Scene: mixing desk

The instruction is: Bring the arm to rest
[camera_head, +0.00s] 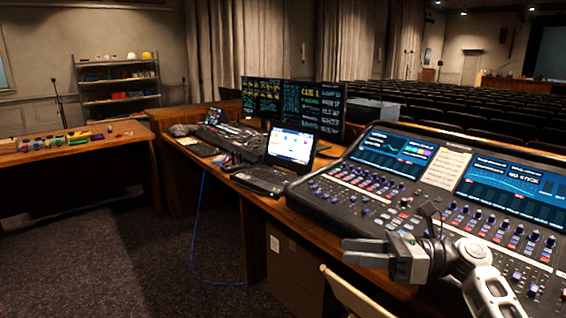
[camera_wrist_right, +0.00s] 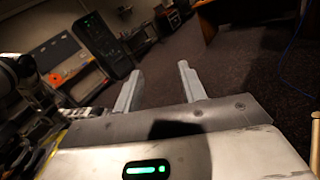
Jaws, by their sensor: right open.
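My right gripper (camera_head: 366,253) is at the lower right of the head view, in front of the near edge of the mixing console (camera_head: 330,190). Its fingers point left. In the right wrist view its two fingers (camera_wrist_right: 160,90) stand apart with nothing between them, and carpet shows beyond. The gripper is open and empty. Part of my right arm (camera_head: 490,290) reaches in from the lower right corner, overlapping the console's lower faders. My left gripper is in neither view.
A laptop (camera_head: 290,145) stands open on the desk left of the console, with monitors (camera_head: 318,108) behind. A chair back (camera_head: 350,295) stands below the gripper. A blue cable (camera_head: 197,215) hangs to the floor. A side table (camera_head: 70,150) holds small items. The carpet (camera_head: 150,250) between is open.

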